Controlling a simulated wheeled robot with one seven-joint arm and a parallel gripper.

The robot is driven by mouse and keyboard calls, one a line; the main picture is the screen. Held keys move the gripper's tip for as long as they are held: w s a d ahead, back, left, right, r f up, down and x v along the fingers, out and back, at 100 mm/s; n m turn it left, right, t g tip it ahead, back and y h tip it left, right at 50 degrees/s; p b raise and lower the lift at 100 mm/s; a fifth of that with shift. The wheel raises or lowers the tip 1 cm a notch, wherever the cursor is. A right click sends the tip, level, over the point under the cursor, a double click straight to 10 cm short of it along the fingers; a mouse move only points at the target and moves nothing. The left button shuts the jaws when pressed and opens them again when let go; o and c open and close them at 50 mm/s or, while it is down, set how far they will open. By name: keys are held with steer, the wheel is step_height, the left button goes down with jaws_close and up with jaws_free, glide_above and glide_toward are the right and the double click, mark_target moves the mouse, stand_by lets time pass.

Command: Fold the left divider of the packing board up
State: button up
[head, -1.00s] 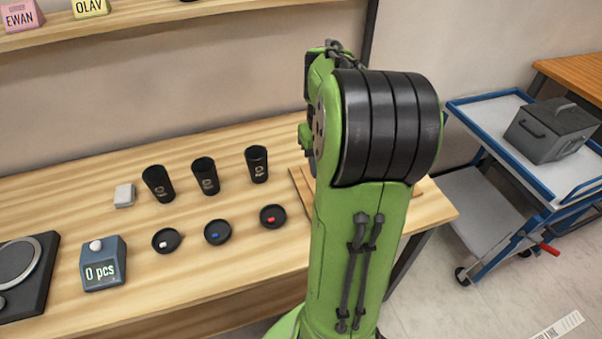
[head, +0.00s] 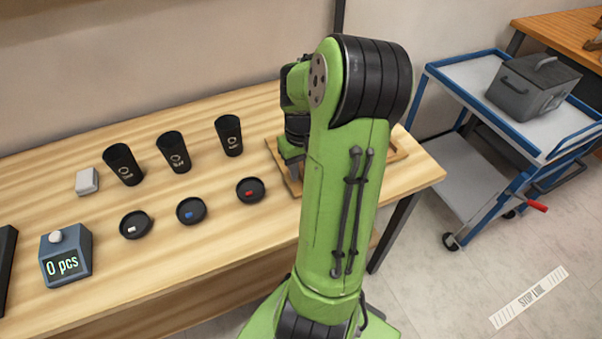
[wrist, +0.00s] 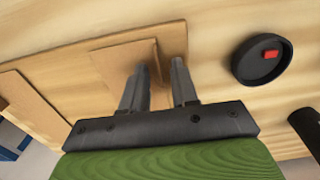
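The packing board (head: 283,178) lies at the right end of the wooden table, mostly hidden behind my arm in the head view. In the wrist view the board (wrist: 176,38) is a thin tan sheet with two lighter panels. The panel nearer the red-marked lid, seemingly the left divider (wrist: 118,62), has its edge between my fingers; its exact tilt is hard to tell. The other divider (wrist: 32,103) lies farther left in that view. My gripper (wrist: 158,66) is open, its fingers apart on either side of that edge, with gaps visible. In the head view my gripper (head: 293,168) points down over the board.
A black lid with a red mark (head: 251,190) lies just left of the board. Lids with blue (head: 191,211) and white (head: 136,225) marks lie farther left, behind them several black cups (head: 229,136). A blue counter (head: 66,258) stands at left. A cart (head: 500,95) stands right.

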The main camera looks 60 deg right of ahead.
steer(key=shift+f, duration=0.1)
jaws_close()
stand_by(1.4)
